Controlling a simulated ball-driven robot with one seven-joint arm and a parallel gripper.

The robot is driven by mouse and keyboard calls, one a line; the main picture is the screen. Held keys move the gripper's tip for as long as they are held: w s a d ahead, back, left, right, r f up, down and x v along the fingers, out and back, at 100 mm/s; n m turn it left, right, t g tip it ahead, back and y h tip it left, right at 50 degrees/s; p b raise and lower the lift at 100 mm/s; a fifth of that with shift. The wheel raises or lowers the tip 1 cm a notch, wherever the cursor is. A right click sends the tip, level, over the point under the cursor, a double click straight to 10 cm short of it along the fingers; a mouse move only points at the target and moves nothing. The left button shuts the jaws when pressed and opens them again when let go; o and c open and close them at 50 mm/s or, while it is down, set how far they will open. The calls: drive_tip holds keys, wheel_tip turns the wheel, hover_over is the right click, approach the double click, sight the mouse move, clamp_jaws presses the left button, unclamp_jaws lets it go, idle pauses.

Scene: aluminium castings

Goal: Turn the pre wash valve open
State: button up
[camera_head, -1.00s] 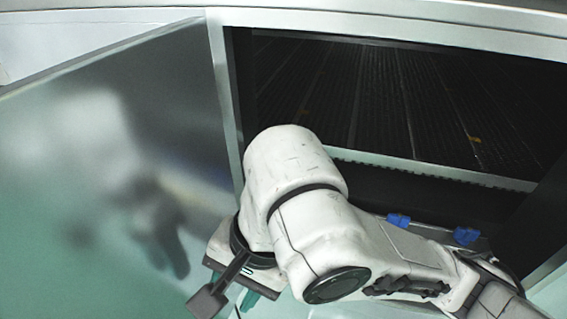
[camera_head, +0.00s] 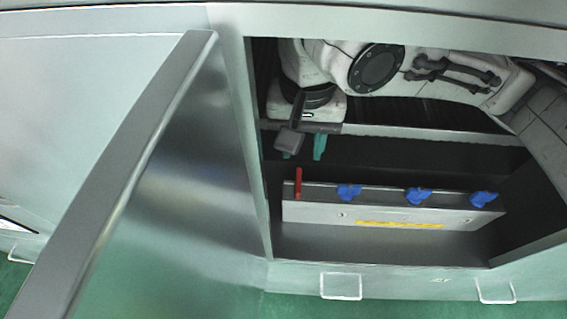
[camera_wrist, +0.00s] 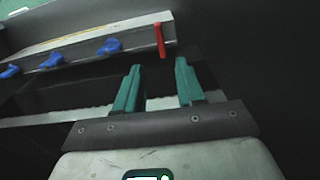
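A grey valve panel (camera_head: 320,214) inside the cabinet carries one red handle (camera_head: 298,184) at its left end and three blue handles (camera_head: 418,195) to the right. Which one is the pre wash valve cannot be read. The red handle stands upright, a thin bar; it also shows in the wrist view (camera_wrist: 159,40). My gripper (camera_head: 303,147) is inside the cabinet opening, above the red handle in the head view. In the wrist view its two teal fingers (camera_wrist: 160,66) are apart with nothing between them, and the red handle lies just beyond their tips, apart from them.
An open metal door (camera_head: 140,130) stands at the left of the cabinet. A light ledge (camera_head: 430,139) crosses the opening near my gripper. A yellow label (camera_head: 400,224) is on the panel's front. The cabinet's dark side walls bound the space around the arm.

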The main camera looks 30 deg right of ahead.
sight(299, 180)
wheel_tip(299, 180, down, 11)
drive_tip(key=shift+r+b, duration=0.2)
drive_tip(key=shift+b, duration=0.45)
drive_tip(key=shift+c, duration=0.2)
clamp_jaws()
